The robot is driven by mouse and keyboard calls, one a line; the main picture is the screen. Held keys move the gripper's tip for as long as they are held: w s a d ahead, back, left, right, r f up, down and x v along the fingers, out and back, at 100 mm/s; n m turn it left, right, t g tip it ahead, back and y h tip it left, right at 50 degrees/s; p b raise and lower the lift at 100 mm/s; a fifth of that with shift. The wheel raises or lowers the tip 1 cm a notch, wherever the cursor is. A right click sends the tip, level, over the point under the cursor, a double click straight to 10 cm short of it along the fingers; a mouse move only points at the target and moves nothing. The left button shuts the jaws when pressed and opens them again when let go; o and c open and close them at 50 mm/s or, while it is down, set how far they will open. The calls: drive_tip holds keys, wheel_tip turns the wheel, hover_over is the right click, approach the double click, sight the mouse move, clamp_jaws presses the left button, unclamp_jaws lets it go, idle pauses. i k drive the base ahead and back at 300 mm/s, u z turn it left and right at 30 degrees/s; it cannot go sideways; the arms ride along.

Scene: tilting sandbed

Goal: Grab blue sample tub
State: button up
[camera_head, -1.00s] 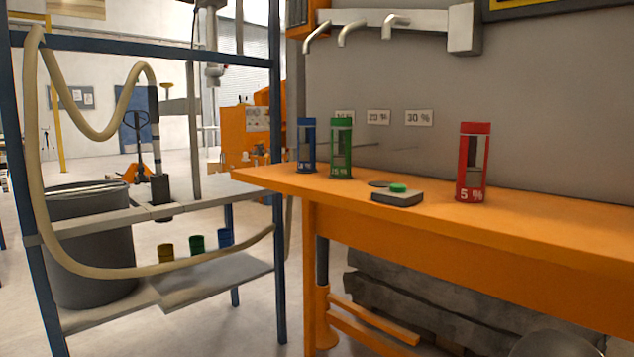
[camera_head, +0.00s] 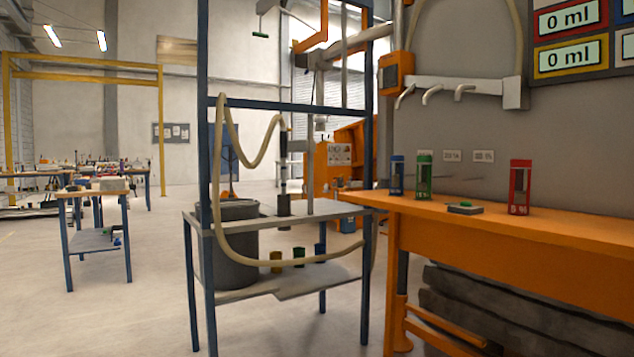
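A small blue tub (camera_head: 320,250) stands on the lower shelf of a blue-framed rack. It is at the right end of a row with a green tub (camera_head: 299,257) and a yellow tub (camera_head: 276,262). The hose passes close in front of the row in this view. A taller blue cylinder (camera_head: 397,176) stands on the orange workbench, beside a green cylinder (camera_head: 424,176). My gripper is not in view.
The orange workbench (camera_head: 540,264) fills the right side, with a red cylinder (camera_head: 520,187) and a green-button box (camera_head: 465,208) on it. The rack (camera_head: 211,130) carries a beige hose (camera_head: 290,262) and a dark grey bin (camera_head: 238,270). The floor at the left front is clear.

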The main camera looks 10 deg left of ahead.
sight(398, 165)
drive_tip(key=z, duration=0.95)
drive_tip(key=i, duration=0.6)
drive_tip(key=u, duration=0.55)
drive_tip(key=i, duration=0.8)
drive_tip(key=u, duration=0.9)
drive_tip(key=k, duration=0.4)
drive_tip(key=u, duration=1.4)
drive_tip(key=i, duration=2.3)
drive_tip(key=z, duration=0.9)
